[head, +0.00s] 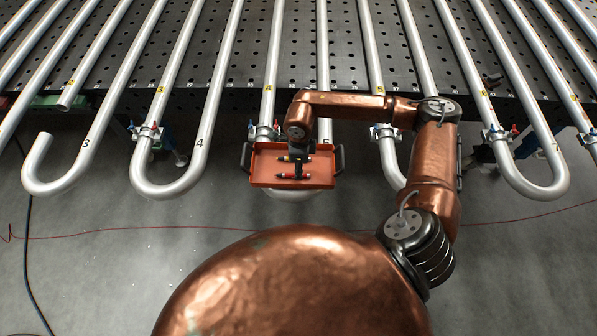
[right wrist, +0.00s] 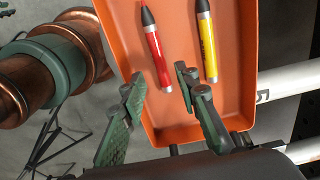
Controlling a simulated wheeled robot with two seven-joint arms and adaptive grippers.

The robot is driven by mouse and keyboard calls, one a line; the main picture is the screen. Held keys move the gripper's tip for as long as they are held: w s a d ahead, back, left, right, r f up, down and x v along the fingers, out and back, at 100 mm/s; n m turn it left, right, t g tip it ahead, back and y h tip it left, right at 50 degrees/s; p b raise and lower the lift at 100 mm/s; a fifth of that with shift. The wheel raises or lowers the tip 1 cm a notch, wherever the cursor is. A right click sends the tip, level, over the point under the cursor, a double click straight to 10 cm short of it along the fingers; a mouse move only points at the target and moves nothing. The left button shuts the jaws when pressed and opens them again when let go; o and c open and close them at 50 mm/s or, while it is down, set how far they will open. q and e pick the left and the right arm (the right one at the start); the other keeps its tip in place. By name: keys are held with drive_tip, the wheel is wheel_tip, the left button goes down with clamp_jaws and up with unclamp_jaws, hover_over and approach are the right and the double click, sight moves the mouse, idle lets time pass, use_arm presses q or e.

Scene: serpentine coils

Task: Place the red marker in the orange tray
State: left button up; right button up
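My left gripper is not in view.
Bent silver pipes (head: 203,120) lie side by side over a dark perforated table (head: 255,40). Tray handles (head: 245,157) stick out at both sides. A thin red cable (head: 130,228) runs across the open grey floor.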

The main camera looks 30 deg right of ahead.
drive_tip(key=shift+s+r+b, duration=0.15)
drive_tip(key=shift+s+r, duration=0.05)
drive_tip(key=shift+r, duration=0.95)
drive_tip(key=shift+s+r+b, duration=0.15)
drive_tip(key=shift+s+r, duration=0.05)
drive_tip(key=shift+r, duration=0.9)
